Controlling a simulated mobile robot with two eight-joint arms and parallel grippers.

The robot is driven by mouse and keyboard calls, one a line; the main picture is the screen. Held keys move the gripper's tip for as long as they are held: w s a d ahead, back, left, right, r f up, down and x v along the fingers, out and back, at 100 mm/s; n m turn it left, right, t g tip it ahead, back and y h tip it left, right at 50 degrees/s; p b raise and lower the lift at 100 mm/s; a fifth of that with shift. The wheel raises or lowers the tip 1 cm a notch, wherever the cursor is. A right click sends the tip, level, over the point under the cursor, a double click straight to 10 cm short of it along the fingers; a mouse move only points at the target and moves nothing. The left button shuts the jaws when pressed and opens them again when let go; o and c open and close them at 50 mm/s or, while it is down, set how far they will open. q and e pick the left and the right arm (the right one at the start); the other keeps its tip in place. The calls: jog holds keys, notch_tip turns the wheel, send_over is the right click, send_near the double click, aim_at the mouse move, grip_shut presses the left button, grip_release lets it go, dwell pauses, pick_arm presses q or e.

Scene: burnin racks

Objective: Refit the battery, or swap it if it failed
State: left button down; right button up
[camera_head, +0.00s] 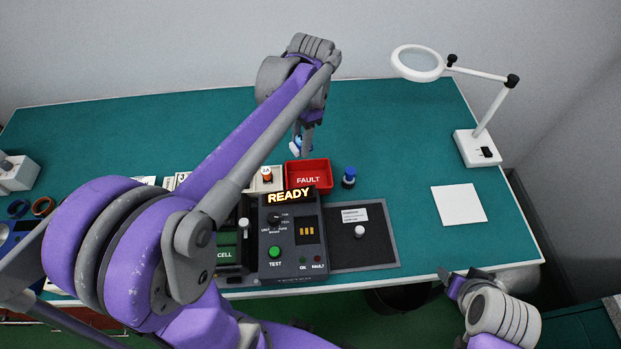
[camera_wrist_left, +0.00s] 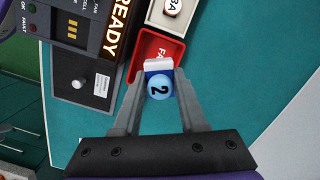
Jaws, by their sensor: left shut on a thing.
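My left gripper (camera_head: 303,143) is shut on a small blue-and-white battery (camera_head: 296,144) near the red FAULT tray (camera_head: 308,165). In the left wrist view the battery's round blue top (camera_wrist_left: 159,87) reads "2", between the two fingertips (camera_wrist_left: 160,95). The red tray (camera_wrist_left: 141,62) lies just beyond it there. The tester (camera_head: 290,243) shows READY and has a green TEST button (camera_head: 275,251). A charcoal pad (camera_head: 375,250) with a white knob and label is right of it. My right gripper (camera_head: 452,281) is at the front edge, its jaw opening unclear.
A cream tray (camera_head: 278,184) with an orange-topped cell (camera_head: 267,174) is left of the FAULT tray. A dark, blue-ringed cell (camera_head: 348,177) stands right of it. A white square (camera_head: 459,204) and a magnifier lamp (camera_head: 478,147) are at the right. My left arm hides part of the left side.

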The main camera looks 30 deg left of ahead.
pick_arm(q)
notch_tip(320, 180, down, 5)
jog(key=shift+s+f+b, duration=0.1)
jog(key=shift+b, duration=1.05)
jog(key=shift+c, duration=1.8)
grip_release()
pick_arm(e)
jog(key=f, duration=0.1)
jog(key=s+f, duration=0.1)
jog(key=f, duration=0.1)
jog(key=shift+s+f, duration=0.3)
jog(key=shift+s, duration=0.05)
pick_arm(q)
jog(key=r, duration=0.7)
jog(key=w+r, duration=0.1)
jog(key=r, duration=0.2)
jog(key=shift+w+d+r+p, duration=0.1)
jog(key=shift+d+r+p, duration=0.25)
jog(key=shift+d+r, duration=0.05)
pick_arm(e)
jog(key=shift+w+r, duration=0.2)
jog(key=shift+r, duration=0.25)
